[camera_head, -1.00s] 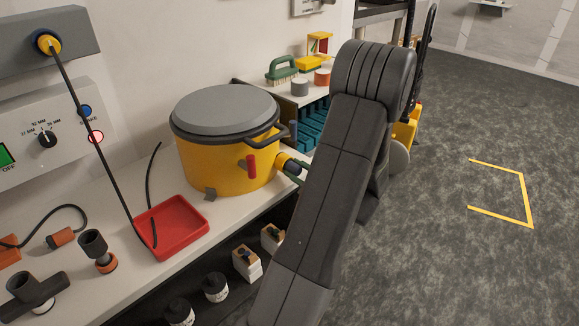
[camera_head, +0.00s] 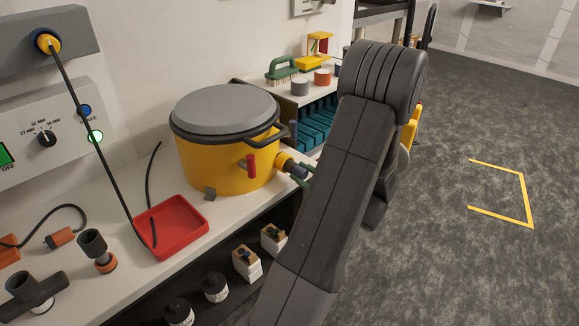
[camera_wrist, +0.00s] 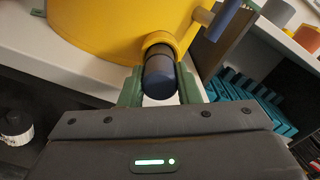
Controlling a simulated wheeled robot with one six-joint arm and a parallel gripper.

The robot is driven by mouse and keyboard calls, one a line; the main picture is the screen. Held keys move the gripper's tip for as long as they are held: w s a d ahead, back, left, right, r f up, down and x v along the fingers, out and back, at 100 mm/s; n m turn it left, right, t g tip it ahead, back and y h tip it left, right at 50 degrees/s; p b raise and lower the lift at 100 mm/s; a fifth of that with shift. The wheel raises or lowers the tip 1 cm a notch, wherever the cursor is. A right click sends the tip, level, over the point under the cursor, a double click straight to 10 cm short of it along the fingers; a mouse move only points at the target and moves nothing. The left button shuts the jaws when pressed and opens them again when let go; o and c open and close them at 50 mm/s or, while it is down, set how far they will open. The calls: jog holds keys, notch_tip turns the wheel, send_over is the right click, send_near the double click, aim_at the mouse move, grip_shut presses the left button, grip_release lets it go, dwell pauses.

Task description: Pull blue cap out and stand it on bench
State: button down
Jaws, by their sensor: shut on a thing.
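The blue cap (camera_head: 297,169) is dark and cylindrical, lying sideways in line with the side spout (camera_head: 284,161) of the yellow pot (camera_head: 225,168). In the wrist view the cap (camera_wrist: 160,78) extends straight out of the pot's round yellow spout (camera_wrist: 160,42). A dark band shows where cap and spout meet; its inner end is hidden. My gripper (camera_wrist: 160,92) is shut on the cap, one green finger on each side. In the head view my arm hides most of the gripper.
A red tray (camera_head: 182,240) sits before the pot on the bench (camera_head: 130,205). Fittings stand at the left. Bottles and small boxes (camera_head: 246,263) fill the lower shelf. Blue racks (camera_head: 312,127) stand behind my arm.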

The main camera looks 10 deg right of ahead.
jog(key=shift+v, duration=1.8)
jog(key=shift+s+d, duration=0.2)
jog(key=shift+s, duration=0.1)
